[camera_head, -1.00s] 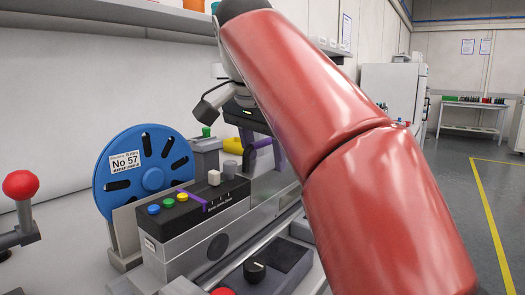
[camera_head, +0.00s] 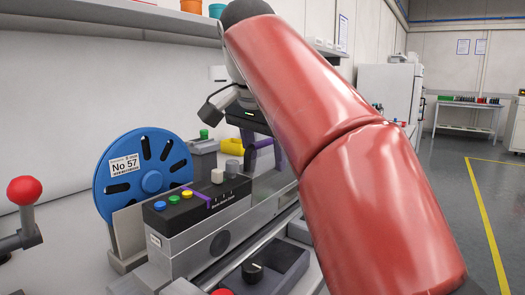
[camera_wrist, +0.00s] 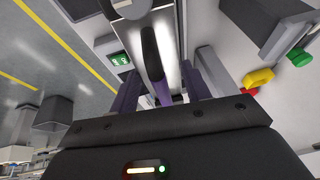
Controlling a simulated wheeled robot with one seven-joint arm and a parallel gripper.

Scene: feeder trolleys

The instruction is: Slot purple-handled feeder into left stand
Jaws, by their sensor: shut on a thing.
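The feeder, with a blue reel (camera_head: 150,181) labelled No 57 and a black-topped grey body (camera_head: 208,224), stands upright along the bench in the head view. It has coloured buttons and a purple strip on top. My gripper (camera_head: 264,155) is at its far end, partly hidden by my red arm. In the wrist view my gripper (camera_wrist: 160,90) has its two dark purple fingers on either side of the handle (camera_wrist: 162,92), which shows purple and black between them. The gripper is shut on this handle. I cannot tell how the feeder sits in a stand.
A lever with a red ball (camera_head: 25,190) stands at the left. A black knob box (camera_head: 264,272) is in front of the feeder. A yellow part (camera_head: 232,146) lies behind. A small green display (camera_wrist: 120,59) shows in the wrist view. Open floor lies to the right.

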